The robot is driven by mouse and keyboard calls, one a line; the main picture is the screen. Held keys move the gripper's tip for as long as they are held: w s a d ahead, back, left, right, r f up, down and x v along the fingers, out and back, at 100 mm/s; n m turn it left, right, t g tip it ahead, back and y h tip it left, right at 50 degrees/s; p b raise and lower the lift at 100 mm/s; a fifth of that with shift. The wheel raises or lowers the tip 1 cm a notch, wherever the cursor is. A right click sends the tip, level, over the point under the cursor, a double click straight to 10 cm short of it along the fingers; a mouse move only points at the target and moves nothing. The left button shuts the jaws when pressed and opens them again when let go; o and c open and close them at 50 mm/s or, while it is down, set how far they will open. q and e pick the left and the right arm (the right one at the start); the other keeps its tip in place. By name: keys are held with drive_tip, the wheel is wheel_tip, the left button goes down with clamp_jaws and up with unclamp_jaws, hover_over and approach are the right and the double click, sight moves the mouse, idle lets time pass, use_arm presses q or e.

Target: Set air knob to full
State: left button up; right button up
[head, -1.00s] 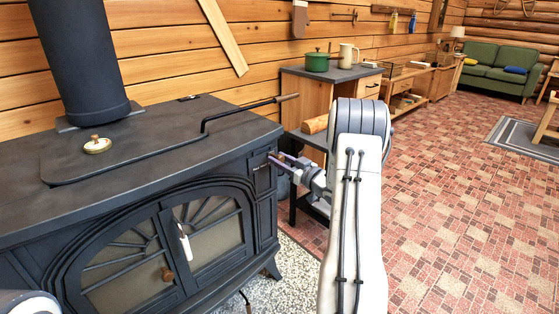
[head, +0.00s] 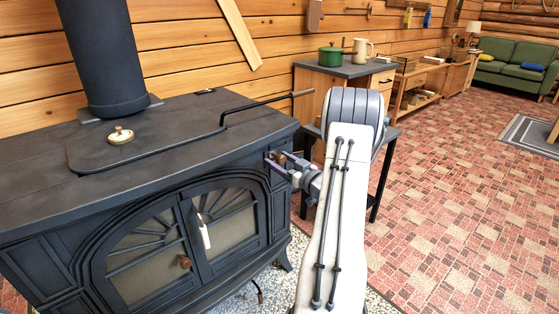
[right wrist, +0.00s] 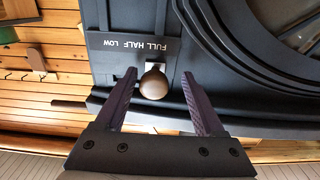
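The black wood stove (head: 130,150) stands at the left in the head view. Near its front right corner is a small panel (right wrist: 125,62) lettered FULL, HALF and LOW. In the right wrist view the lettering appears upside down. A round brown air knob (right wrist: 153,83) stands out beside it, nearer the right end of the lettering. The knob's exact setting is hard to tell. My right gripper (right wrist: 160,95), also in the head view (head: 273,160), is open, one finger on each side of the knob, with visible gaps. My left gripper is out of view.
A handled rod (head: 260,105) crosses above the stove top, close to my right arm. The stove doors (head: 190,240) are shut. A cabinet with a green pot (head: 330,56) stands behind. Open brick-patterned floor (head: 450,210) lies to the right.

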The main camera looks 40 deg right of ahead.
drive_tip(key=shift+s+d, duration=0.15)
drive_tip(key=shift+s, duration=0.3)
drive_tip(key=s+a+p, duration=0.1)
drive_tip(key=s+p, duration=0.1)
drive_tip(key=s, duration=0.7)
drive_tip(key=shift+s, duration=0.35)
